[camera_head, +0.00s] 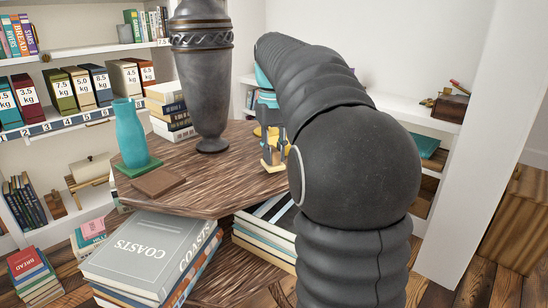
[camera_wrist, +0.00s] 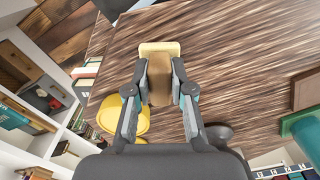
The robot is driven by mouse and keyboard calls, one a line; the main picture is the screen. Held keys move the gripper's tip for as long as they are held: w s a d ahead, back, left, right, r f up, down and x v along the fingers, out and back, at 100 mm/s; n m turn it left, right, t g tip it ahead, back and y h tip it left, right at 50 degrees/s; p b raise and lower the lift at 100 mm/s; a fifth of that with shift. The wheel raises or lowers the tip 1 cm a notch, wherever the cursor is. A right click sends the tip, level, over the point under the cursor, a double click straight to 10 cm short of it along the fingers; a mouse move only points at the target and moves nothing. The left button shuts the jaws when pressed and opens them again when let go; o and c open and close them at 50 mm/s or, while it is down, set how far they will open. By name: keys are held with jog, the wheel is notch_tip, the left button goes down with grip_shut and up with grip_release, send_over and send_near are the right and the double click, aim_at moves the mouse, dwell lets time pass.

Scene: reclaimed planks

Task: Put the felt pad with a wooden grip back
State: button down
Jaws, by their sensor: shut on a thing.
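My gripper (camera_wrist: 160,72) is shut on the felt pad with a wooden grip (camera_wrist: 160,90). The tan wooden grip is between the two fingers, and a pale yellow pad edge (camera_wrist: 160,47) shows past the fingertips.
A tall dark metal vase (camera_head: 203,90) stands behind and left of my gripper. Yellow round items (camera_wrist: 125,115) lie close to my gripper. The front tabletop is clear.

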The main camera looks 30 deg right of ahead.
aim_at(274, 150)
jog(key=shift+f, duration=0.5)
jog(key=shift+f, duration=0.15)
jog(key=c, duration=1)
grip_release()
notch_tip(274, 150, up, 12)
jog(key=shift+r+p, duration=0.15)
jog(key=shift+p, duration=0.55)
jog(key=shift+s, duration=0.1)
